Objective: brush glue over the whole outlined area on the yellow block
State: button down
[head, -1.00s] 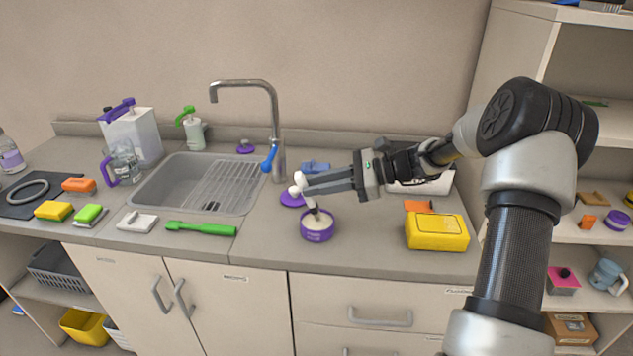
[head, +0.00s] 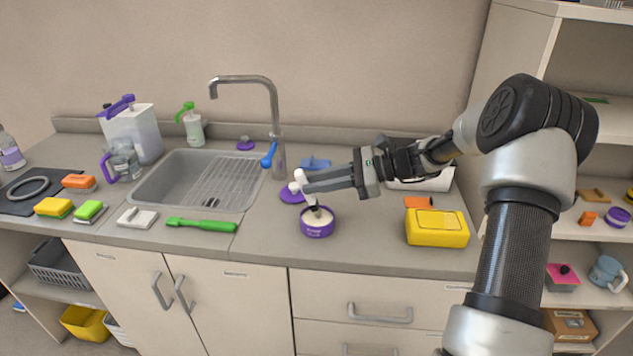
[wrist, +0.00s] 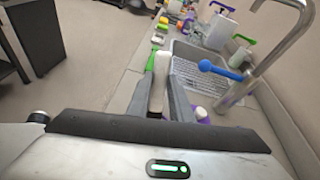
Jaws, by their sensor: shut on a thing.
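My gripper (head: 304,184) is shut on the white handle of a brush (head: 300,177) in the head view. The brush points down, and its bristle end is inside the purple glue pot (head: 317,229), which holds pale glue. In the wrist view my gripper's fingers (wrist: 159,98) reach forward, with part of the white handle between them. The yellow block (head: 437,230) lies on the counter to the right of the pot. An outline shows on its top face; I cannot make out glue on it.
A purple lid (head: 292,196) lies behind the pot. An orange item (head: 418,203) sits just behind the yellow block. The sink (head: 197,181), tap (head: 277,130) and green-handled tool (head: 201,225) are to the left. Counter between pot and block is clear.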

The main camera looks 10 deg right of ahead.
jog(key=shift+f, duration=0.4)
dwell(0.6)
jog(key=shift+r, duration=0.1)
notch_tip(320, 180, up, 7)
jog(key=p, duration=0.5)
jog(key=shift+p, duration=0.35)
dwell(1.1)
